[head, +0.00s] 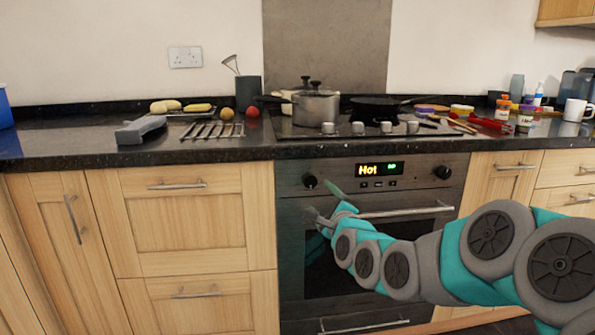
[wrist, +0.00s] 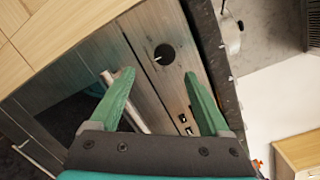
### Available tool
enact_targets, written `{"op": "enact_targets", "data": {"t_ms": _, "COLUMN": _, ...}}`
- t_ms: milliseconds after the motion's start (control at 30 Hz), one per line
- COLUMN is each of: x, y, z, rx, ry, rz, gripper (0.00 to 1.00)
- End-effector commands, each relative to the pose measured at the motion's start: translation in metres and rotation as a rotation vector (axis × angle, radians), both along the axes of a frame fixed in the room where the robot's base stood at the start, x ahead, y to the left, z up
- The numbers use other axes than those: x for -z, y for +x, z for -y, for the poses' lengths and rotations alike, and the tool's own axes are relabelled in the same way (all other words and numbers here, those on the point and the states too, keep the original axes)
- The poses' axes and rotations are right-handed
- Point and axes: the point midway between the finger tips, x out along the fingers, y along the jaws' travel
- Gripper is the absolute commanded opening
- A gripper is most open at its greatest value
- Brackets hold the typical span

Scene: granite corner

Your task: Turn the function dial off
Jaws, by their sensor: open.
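The oven front has two round black dials, a left dial (head: 310,181) and a right dial (head: 443,172), one on each side of a lit display (head: 378,170) reading "Hot". No label shows which is the function dial. My gripper (head: 334,188) is in front of the panel, just right of and slightly below the left dial. In the wrist view, a black dial (wrist: 164,54) with a pale pointer mark lies ahead of my gripper (wrist: 158,75). The green fingers are spread wide with nothing between them, and the dial is just beyond their tips, apparently untouched.
The oven door handle (head: 405,211) runs below the panel, close to my gripper; it also shows beside the left finger in the wrist view (wrist: 135,118). Above are the granite worktop (head: 70,150), a lidded pot (head: 316,107) and a pan (head: 375,103) on the hob.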

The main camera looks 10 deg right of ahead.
Motion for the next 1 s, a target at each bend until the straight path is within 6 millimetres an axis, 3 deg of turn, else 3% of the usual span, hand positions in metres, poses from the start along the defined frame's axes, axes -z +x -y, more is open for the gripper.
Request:
{"op": "enact_targets", "data": {"t_ms": 267, "x": -0.006, "y": 0.017, "z": 0.002, "rx": 0.009, "ry": 0.037, "rz": 0.019, "gripper": 0.8}}
{"op": "enact_targets", "data": {"t_ms": 700, "x": -0.006, "y": 0.07, "z": -0.004, "rx": 0.009, "ry": 0.034, "rz": 0.019, "gripper": 0.8}}
{"op": "enact_targets", "data": {"t_ms": 1000, "x": -0.006, "y": 0.08, "z": -0.006, "rx": 0.008, "ry": 0.035, "rz": 0.019, "gripper": 0.8}}
